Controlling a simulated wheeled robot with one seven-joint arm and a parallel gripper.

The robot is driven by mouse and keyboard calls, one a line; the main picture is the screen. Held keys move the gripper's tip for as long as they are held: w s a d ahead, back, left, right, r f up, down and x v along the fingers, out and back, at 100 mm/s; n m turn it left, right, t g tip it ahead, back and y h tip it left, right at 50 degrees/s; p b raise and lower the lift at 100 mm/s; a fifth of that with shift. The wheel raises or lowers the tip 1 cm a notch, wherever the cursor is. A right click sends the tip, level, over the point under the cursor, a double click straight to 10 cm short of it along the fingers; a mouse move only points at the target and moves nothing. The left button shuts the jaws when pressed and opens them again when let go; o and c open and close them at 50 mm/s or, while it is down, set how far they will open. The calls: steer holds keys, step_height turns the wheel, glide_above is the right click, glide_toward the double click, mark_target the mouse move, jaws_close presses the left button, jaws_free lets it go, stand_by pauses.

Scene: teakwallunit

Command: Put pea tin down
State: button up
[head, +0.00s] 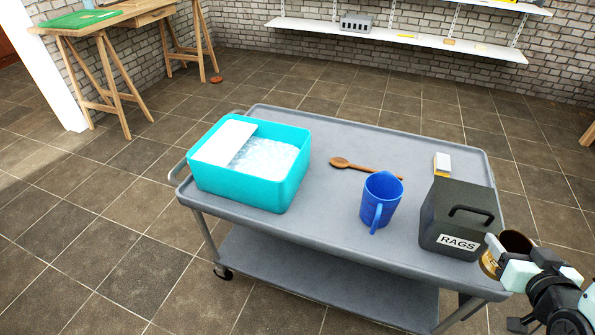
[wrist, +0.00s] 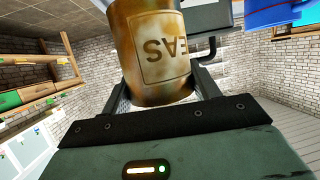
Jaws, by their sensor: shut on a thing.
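The pea tin (wrist: 158,50) is a rusty brown-gold can with a pale label reading "EAS" upside down in the wrist view. In the head view the tin (head: 490,266) shows at the lower right, partly covered by my gripper (head: 507,262). My gripper (wrist: 160,85) is shut on the tin, with a finger on each side of it. It holds the tin at the right end of the grey cart (head: 320,140), just right of the black rags box. I cannot tell whether the tin touches the cart.
The rags box (head: 440,222) stands close beside the tin. A blue jug (head: 381,196), a wooden spoon (head: 340,162), a small yellow-and-white block (head: 442,164) and a turquoise tub (head: 240,190) are on the cart. Bare cart top lies between tub and jug and along the back.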

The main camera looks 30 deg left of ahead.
steer(key=w+d+f+m+h, duration=0.2)
steer(key=d, duration=0.6)
steer(key=w+d+f+m+h, duration=0.2)
steer(key=d+f, duration=0.1)
steer(key=d, duration=0.5)
steer(key=shift+w+d+f+t+h, duration=0.3)
steer(key=shift+w+f+t+h, duration=0.05)
steer(key=shift+t+h, duration=0.05)
